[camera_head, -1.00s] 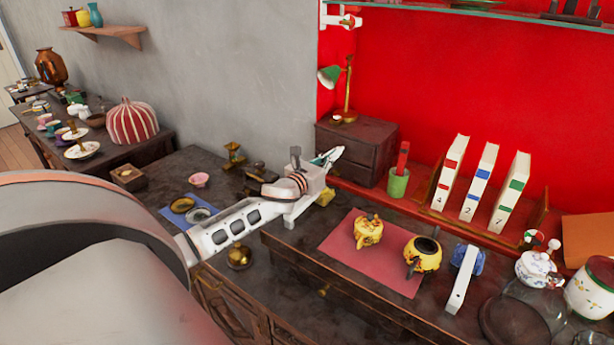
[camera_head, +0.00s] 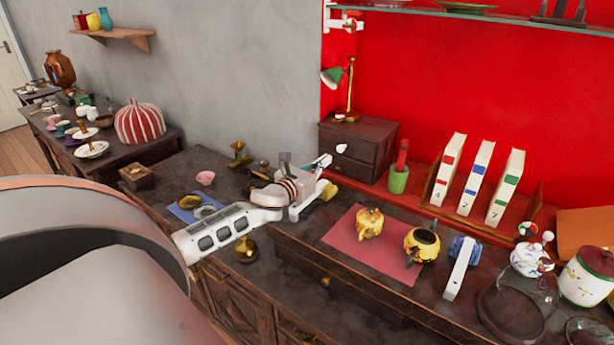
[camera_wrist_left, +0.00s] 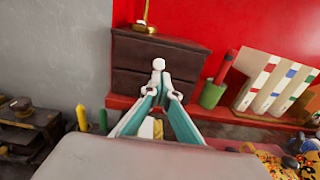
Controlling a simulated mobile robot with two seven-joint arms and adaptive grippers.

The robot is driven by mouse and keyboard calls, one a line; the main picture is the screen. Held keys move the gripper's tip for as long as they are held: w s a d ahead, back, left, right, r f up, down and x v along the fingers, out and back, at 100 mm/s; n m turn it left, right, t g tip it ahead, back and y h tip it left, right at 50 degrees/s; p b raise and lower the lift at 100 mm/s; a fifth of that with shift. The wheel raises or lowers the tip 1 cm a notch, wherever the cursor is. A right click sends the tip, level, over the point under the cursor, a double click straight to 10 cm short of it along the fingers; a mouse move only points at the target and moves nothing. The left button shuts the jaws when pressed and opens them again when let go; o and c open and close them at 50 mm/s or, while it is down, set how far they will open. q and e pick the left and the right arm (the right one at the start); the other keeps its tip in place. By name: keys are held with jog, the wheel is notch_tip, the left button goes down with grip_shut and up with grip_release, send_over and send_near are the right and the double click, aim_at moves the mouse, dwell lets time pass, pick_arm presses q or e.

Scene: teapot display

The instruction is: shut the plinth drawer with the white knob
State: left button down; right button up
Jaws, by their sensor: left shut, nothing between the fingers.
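A small dark wooden chest (camera_head: 372,150) with two stacked drawers stands in the red corner. A white knob (camera_head: 341,148) shows in front of its left side. In the left wrist view the knob (camera_wrist_left: 158,64) stands against the drawer fronts (camera_wrist_left: 190,85) of the chest. I cannot tell how far a drawer stands out. My left gripper (camera_head: 327,160) is shut and empty, its tips pointing at the chest just short of the knob. In the wrist view its teal fingers (camera_wrist_left: 162,95) lie just below the knob; contact cannot be told. My right gripper is not in view.
A green cup (camera_head: 398,180) stands right of the chest, with upright books (camera_head: 480,180) beyond. Yellow teapots (camera_head: 421,244) stand on a red mat (camera_head: 350,250) nearer me. A brass lamp (camera_head: 349,95) stands on the chest. Small brass items (camera_head: 238,152) stand to the left.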

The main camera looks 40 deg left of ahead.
pick_arm(q)
jog(key=s, duration=0.6)
jog(key=shift+s+d+f, duration=0.2)
jog(key=shift+s, duration=0.1)
jog(key=shift+s+r, duration=0.1)
jog(key=shift+s, duration=0.2)
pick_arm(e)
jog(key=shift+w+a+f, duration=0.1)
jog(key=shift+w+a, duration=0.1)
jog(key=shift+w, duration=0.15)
pick_arm(q)
jog(key=shift+s, duration=0.1)
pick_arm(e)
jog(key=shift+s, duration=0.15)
